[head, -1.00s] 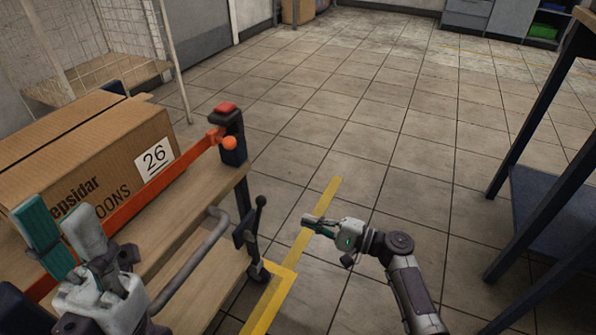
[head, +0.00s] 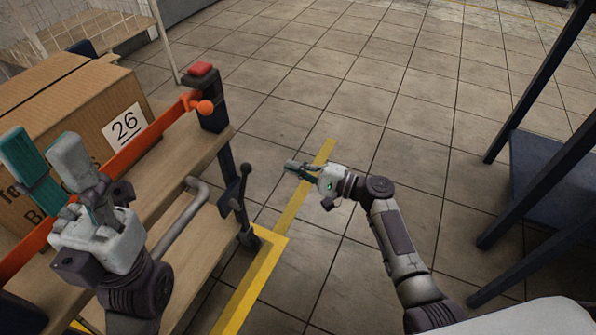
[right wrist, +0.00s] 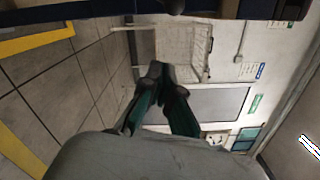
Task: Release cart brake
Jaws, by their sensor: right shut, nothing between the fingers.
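The cart (head: 222,160) stands at the left with wooden shelves and dark posts. A black lever (head: 243,185) with a round knob stands at its near right corner, probably the brake. My right gripper (head: 291,166) is shut and empty, to the right of the lever and apart from it in the picture.
A cardboard box (head: 62,92) marked 26 sits on the cart behind an orange bar (head: 150,136). A dark table frame (head: 535,190) stands at the right. Tiled floor with yellow tape (head: 262,268) lies between.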

